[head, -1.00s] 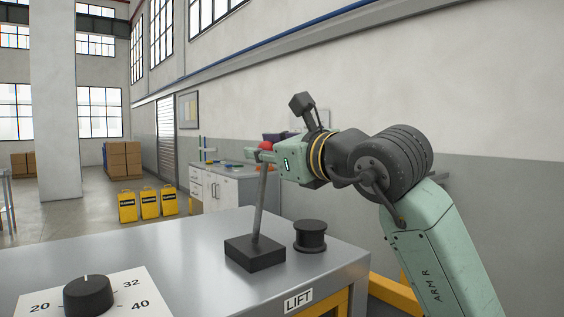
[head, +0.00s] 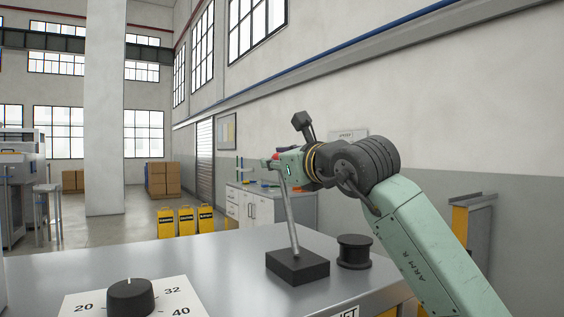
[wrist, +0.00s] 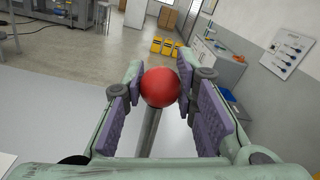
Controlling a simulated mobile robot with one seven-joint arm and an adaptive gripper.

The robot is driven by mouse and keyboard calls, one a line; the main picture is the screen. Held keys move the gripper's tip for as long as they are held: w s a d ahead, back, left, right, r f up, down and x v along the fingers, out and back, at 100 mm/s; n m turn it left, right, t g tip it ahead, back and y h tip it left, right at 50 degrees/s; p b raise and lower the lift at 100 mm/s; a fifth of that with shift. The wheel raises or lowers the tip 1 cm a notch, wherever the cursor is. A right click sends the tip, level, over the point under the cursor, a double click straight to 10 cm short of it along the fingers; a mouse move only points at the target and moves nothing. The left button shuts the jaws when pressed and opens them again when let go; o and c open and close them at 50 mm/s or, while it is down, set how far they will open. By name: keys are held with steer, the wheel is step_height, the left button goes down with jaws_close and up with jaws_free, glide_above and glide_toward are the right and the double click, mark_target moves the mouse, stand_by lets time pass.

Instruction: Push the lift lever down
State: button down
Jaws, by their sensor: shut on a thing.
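The lift lever is a grey rod (head: 290,222) rising from a black base block (head: 297,267) on the metal table. The rod stands steep and leans left toward its top in the head view. Its red ball knob (wrist: 160,87) sits between the purple finger pads in the wrist view, and the rod (wrist: 149,132) runs down below it. My gripper (head: 274,164) is shut on the knob at the top of the rod. The fingers partly hide the knob in the head view.
A black spool-shaped piece (head: 354,252) stands right of the lever base. A dial (head: 130,297) sits at the table's front left. Yellow cases (head: 185,221), cardboard boxes (head: 163,180) and a white cabinet (head: 262,208) stand behind.

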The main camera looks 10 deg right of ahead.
steer(key=shift+a, duration=0.1)
stand_by(0.3)
steer(key=c, duration=1.3)
jaws_free()
steer(key=shift+w+f, duration=0.1)
steer(key=v, duration=1.2)
